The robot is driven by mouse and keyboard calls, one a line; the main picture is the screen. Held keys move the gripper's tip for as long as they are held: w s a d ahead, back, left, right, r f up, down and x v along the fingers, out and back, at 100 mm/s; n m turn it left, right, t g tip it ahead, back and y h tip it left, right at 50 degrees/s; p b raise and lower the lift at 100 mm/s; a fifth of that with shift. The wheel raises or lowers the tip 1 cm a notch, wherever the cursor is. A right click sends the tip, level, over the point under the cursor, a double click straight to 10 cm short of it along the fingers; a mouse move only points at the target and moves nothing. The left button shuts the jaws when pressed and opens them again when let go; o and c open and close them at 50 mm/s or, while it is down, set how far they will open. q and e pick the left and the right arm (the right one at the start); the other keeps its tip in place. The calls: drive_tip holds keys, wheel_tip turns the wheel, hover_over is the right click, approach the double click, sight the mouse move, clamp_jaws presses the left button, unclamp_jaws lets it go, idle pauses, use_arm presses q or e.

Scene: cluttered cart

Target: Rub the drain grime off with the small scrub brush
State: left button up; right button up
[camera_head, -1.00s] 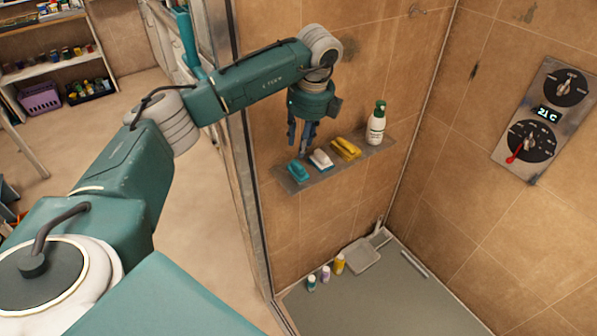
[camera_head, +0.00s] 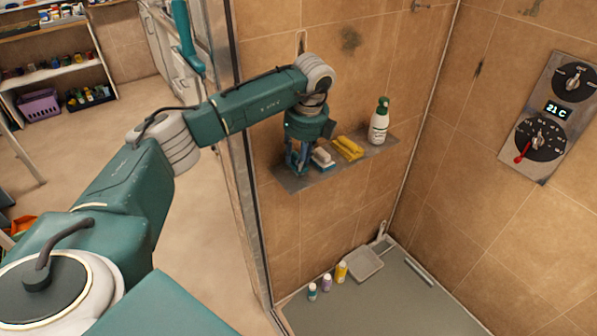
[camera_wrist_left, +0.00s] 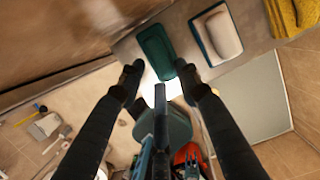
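My left gripper (camera_head: 298,172) is lowered at the left end of the wall shelf (camera_head: 288,186). In the left wrist view its two dark fingers (camera_wrist_left: 159,71) are apart, one at each side of the near end of a teal brush-like block (camera_wrist_left: 157,48). I cannot tell whether they touch it. In the head view the gripper hides most of that block. Beside it lies a white-topped block with a blue base (camera_head: 323,158), also seen in the left wrist view (camera_wrist_left: 216,34). I cannot make out drain grime. My right gripper is not in view.
A yellow block (camera_head: 348,148) and a white bottle with a green top (camera_head: 379,124) stand farther right on the shelf. Below, the shower floor (camera_head: 385,300) holds several small bottles (camera_head: 327,283), a grey scoop (camera_head: 367,262) and a pale strip (camera_head: 419,272). A glass-door frame (camera_head: 250,190) stands close left.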

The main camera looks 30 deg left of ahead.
use_arm(q)
drive_tip(key=c, duration=0.5)
drive_tip(key=shift+s+r, duration=0.1)
clamp_jaws()
drive_tip(key=shift+r+p, duration=1.65)
drive_tip(key=shift+r, duration=0.9)
drive_tip(key=shift+r+p, duration=0.3)
drive_tip(key=shift+r, duration=0.15)
